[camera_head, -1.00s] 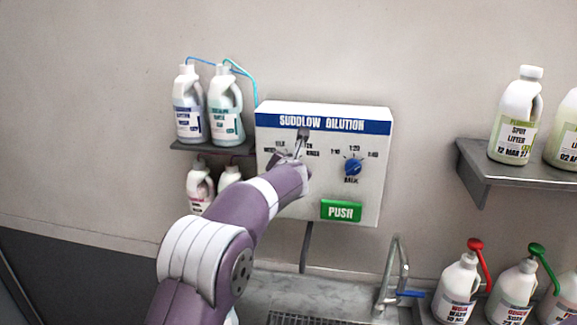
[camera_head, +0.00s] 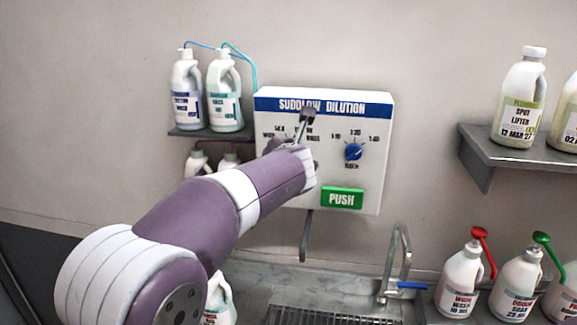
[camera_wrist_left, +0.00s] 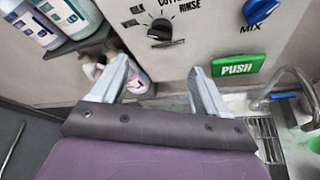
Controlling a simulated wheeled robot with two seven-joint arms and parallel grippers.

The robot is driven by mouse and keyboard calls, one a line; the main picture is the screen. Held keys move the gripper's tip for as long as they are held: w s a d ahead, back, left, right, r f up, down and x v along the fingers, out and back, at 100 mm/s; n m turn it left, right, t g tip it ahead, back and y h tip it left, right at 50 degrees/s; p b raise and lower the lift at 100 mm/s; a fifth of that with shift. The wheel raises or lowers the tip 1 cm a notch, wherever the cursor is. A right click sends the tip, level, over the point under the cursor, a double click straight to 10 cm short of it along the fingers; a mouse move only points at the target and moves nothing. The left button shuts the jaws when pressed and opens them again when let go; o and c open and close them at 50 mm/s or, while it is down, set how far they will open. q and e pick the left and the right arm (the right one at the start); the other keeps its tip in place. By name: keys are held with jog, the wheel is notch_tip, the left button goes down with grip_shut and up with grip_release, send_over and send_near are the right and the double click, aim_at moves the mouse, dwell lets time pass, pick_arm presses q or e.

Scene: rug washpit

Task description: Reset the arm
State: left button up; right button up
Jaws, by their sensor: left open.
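My left arm reaches up from the lower left to the white dilution panel (camera_head: 275,115), marked SUDDLOW DILUTION. My left gripper (camera_head: 308,118) is small and partly hidden by its own wrist in the head view. In the left wrist view its two fingers (camera_wrist_left: 158,78) are spread apart with nothing between them. The black selector knob (camera_wrist_left: 160,28) shows beyond and above the fingers there. The blue MIX knob (camera_head: 353,152) and green PUSH button (camera_head: 342,198) are to the right of the gripper. My right gripper is not in view.
Bottles (camera_head: 187,95) with blue tubes stand on a shelf left of the panel, close to my arm, with more below. A sink tap (camera_head: 397,262) is under the panel. Bottles on a grey shelf (camera_head: 485,165) and below it fill the right side.

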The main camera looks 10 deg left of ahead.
pick_arm(q)
jog(key=shift+s, duration=0.3)
